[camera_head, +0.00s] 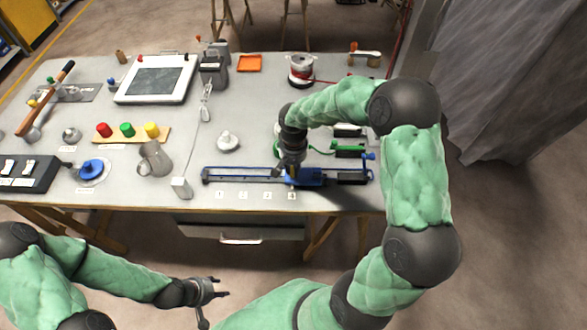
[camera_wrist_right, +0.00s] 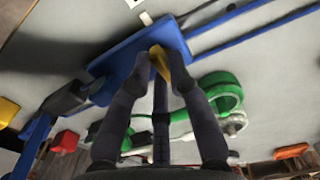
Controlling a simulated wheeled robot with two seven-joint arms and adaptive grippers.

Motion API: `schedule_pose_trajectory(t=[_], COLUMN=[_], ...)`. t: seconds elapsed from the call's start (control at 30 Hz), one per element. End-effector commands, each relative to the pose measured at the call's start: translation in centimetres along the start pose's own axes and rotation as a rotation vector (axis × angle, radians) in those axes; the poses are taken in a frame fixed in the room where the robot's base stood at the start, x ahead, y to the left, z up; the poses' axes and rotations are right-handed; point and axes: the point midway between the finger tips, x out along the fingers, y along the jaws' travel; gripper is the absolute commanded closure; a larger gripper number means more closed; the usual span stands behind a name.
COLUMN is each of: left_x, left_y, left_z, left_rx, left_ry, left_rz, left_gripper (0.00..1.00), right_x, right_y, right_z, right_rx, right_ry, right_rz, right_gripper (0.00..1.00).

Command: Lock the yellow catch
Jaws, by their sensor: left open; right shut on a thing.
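The yellow catch (camera_wrist_right: 158,62) sits on a blue carriage (camera_wrist_right: 128,48), between my right fingertips in the right wrist view. My right gripper (camera_wrist_right: 160,60) is shut on the catch. In the head view my right gripper (camera_head: 291,172) reaches down to the blue carriage (camera_head: 312,179) on a long blue rail assembly (camera_head: 235,174) near the table's front edge. The gripper mostly hides the catch there, so I cannot tell whether it is locked. My left gripper (camera_head: 220,288) is open and empty, in front of the table and away from the rail.
A green clamp-like thing (camera_wrist_right: 222,92) lies close beside the carriage. Small numbered labels (camera_head: 255,195) line the front edge. A white knobbed piece (camera_head: 228,141), a grey pitcher (camera_head: 155,159) and a white block (camera_head: 181,187) stand to the left. Table space between them is clear.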

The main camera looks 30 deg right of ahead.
Motion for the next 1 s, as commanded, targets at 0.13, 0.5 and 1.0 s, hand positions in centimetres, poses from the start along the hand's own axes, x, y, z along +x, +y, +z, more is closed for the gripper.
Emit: schedule_pose_trajectory(t=[0.13, 0.5, 1.0], left_x=[0.19, 0.23, 0.23], left_y=[-0.07, -0.08, -0.08], left_z=[-0.01, -0.01, -0.01], left_rx=[0.0, 0.0, 0.0], left_ry=[0.0, 0.0, 0.0], left_rz=[0.0, 0.0, 0.0], left_gripper=[0.54, 0.54, 0.54], right_x=[0.03, -0.01, -0.01], right_y=[0.0, 0.0, 0.0], right_z=[0.01, 0.03, 0.02], right_rx=[0.034, 0.053, 0.051], right_ry=[0.0, 0.0, 0.0], right_rz=[0.0, 0.0, 0.0], right_gripper=[1.0, 1.0, 0.56])
